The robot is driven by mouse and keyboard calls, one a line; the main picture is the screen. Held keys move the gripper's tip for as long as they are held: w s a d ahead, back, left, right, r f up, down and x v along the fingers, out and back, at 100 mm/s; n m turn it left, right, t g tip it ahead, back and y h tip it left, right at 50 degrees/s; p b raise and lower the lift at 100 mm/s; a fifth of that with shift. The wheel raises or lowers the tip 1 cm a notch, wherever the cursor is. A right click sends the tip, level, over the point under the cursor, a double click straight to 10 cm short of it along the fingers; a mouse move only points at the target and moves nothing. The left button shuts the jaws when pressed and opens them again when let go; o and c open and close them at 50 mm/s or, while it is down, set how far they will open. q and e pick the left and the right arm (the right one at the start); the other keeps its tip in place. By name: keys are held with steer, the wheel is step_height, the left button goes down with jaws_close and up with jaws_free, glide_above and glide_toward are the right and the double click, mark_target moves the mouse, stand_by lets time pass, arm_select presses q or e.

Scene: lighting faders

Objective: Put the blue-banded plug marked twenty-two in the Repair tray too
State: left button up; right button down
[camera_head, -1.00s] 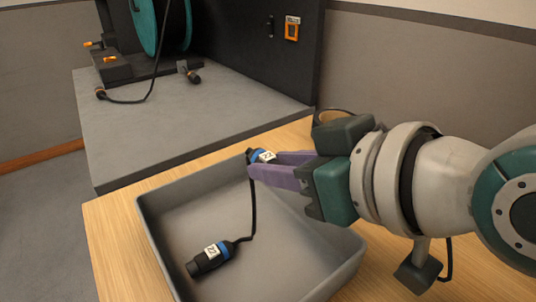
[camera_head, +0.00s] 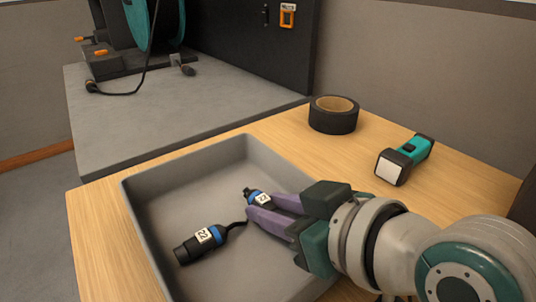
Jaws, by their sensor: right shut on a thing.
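A grey tray (camera_head: 133,212) stands on the wooden table; no Repair marking shows on it. A black plug with a blue band and a white label (camera_head: 204,236) that seems to read 22 lies in the tray's left part. My right gripper (camera_head: 261,204) is shut on a second blue-banded black plug (camera_head: 257,196), whose label is too small to read surely. It is low over or in the tray; I cannot tell whether this plug touches the floor. A short black cable runs from the lying plug toward the gripper. My left gripper is not in view.
A roll of black tape (camera_head: 333,117) and a teal and black flashlight (camera_head: 405,159) stand on the wooden table (camera_head: 455,185) behind my right arm. A grey platform (camera_head: 190,115) with a teal cable reel (camera_head: 140,22) and black cable lies at the back left.

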steer(key=c, duration=0.6)
jaws_free()
steer(key=shift+f, duration=0.1)
steer(key=shift+s+d+r+p, duration=0.1)
steer(key=shift+s+r+p, duration=0.05)
steer(key=shift+r+p, duration=0.2)
steer(key=p+v, duration=0.3)
steer(key=v, duration=0.8)
steer(key=shift+s+d, duration=0.15)
steer(key=shift+s, duration=0.1)
